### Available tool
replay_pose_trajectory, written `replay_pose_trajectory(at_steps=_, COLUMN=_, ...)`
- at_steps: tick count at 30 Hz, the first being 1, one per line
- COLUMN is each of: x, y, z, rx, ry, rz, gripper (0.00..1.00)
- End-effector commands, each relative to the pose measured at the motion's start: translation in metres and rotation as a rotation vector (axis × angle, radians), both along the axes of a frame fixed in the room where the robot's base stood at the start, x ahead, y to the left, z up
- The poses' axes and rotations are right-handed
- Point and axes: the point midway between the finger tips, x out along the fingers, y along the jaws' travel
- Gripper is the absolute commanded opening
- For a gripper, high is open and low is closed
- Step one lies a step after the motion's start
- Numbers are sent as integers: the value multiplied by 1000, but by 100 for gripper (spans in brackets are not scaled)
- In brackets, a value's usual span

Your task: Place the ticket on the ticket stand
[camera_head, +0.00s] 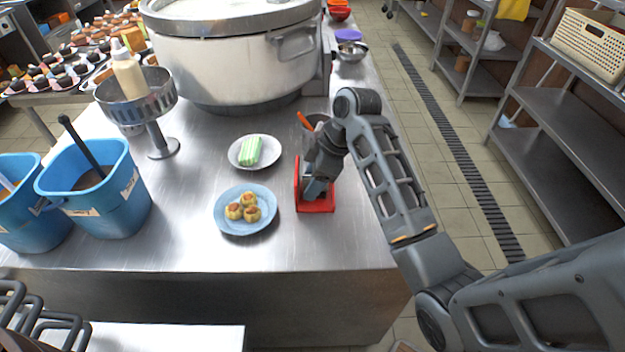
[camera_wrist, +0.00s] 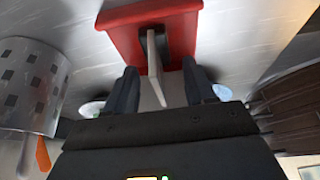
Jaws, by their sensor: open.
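The red ticket stand (camera_head: 317,207) is on the steel counter, right of the blue plate, with an upright back and a flat base. In the wrist view the red stand (camera_wrist: 122,30) fills the top middle. A thin white ticket (camera_wrist: 155,80) shows nearly edge-on there, at a dark slot-like part of the stand. My gripper (camera_wrist: 160,70) is open, with one finger on each side of the ticket and a visible gap to both. In the head view my gripper (camera_head: 316,188) is right at the stand and hides much of it. The ticket cannot be made out there.
A blue plate of small pastries (camera_head: 240,224) and a white plate with a green-striped item (camera_head: 238,155) stand left of the stand. A metal cup with an orange-handled utensil (camera_head: 306,120) is close behind my gripper. A large stockpot (camera_head: 230,65) stands at the back.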

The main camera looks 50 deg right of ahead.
Motion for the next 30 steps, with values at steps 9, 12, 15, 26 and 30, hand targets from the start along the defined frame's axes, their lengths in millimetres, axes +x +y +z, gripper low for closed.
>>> replay_pose_trajectory(at_steps=9, x=-15, y=-13, z=49, rx=-4, ry=-6, rz=-2, gripper=54)
replay_pose_trajectory(at_steps=12, x=-23, y=-17, z=75, rx=-2, ry=-4, rz=-2, gripper=54)
replay_pose_trajectory(at_steps=15, x=-27, y=-20, z=87, rx=1, ry=0, rz=-2, gripper=54)
replay_pose_trajectory(at_steps=26, x=-34, y=-26, z=106, rx=-1, ry=-2, rz=-3, gripper=54)
replay_pose_trajectory(at_steps=30, x=-36, y=-27, z=110, rx=-1, ry=-1, rz=-2, gripper=54)
